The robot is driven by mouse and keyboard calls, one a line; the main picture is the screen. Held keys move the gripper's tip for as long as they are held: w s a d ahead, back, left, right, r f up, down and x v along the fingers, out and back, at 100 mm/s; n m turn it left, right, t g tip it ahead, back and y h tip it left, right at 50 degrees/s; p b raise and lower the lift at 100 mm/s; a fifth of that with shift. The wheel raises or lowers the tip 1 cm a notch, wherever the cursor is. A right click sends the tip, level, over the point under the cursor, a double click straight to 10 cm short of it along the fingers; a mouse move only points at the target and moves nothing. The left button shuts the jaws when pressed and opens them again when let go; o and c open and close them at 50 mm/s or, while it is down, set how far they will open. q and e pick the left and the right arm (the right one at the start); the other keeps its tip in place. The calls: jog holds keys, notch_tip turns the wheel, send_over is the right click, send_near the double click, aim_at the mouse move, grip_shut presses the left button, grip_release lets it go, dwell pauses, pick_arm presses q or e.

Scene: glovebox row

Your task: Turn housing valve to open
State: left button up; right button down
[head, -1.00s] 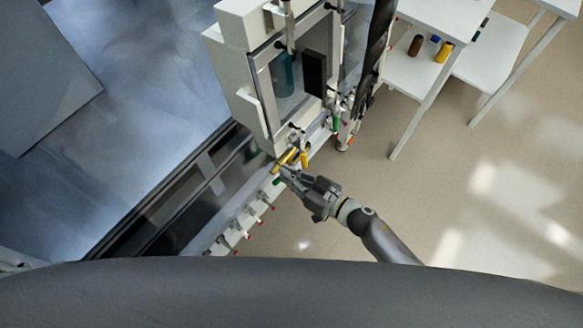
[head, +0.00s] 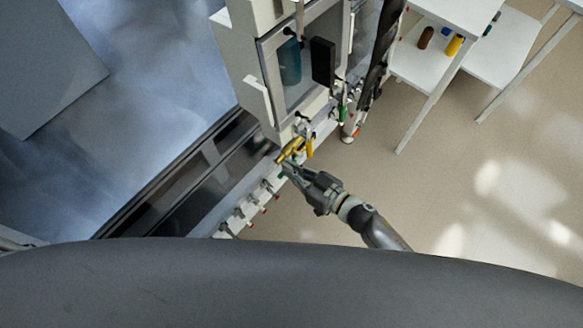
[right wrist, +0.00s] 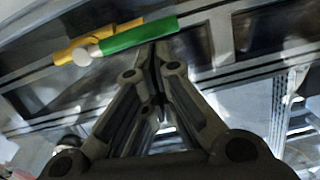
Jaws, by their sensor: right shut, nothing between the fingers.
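A yellow valve part (head: 291,149) sits at the lower front corner of the glovebox housing in the head view. In the right wrist view a green lever (right wrist: 140,36) with a pale round knob lies beside a yellow bar (right wrist: 95,42), roughly parallel to it. My right gripper (head: 287,168) is just below the yellow part in the head view. Its fingers are shut and empty; in the right wrist view the tips (right wrist: 153,52) are close to the green lever. I cannot tell whether they touch it. My left gripper is not in view.
The white glovebox housing (head: 262,95) has a window with a blue bottle (head: 290,62) behind it. A rail with several small valves (head: 240,214) runs toward the lower left. White tables (head: 425,68) stand at the upper right. The floor (head: 430,190) right of my arm is clear.

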jog(key=s+d+r+p, duration=0.3)
jog(key=s+d+r, duration=0.2)
jog(key=d, duration=0.3)
jog(key=shift+s+r, duration=0.3)
jog(key=shift+s, duration=0.2)
jog(key=shift+d, duration=0.15)
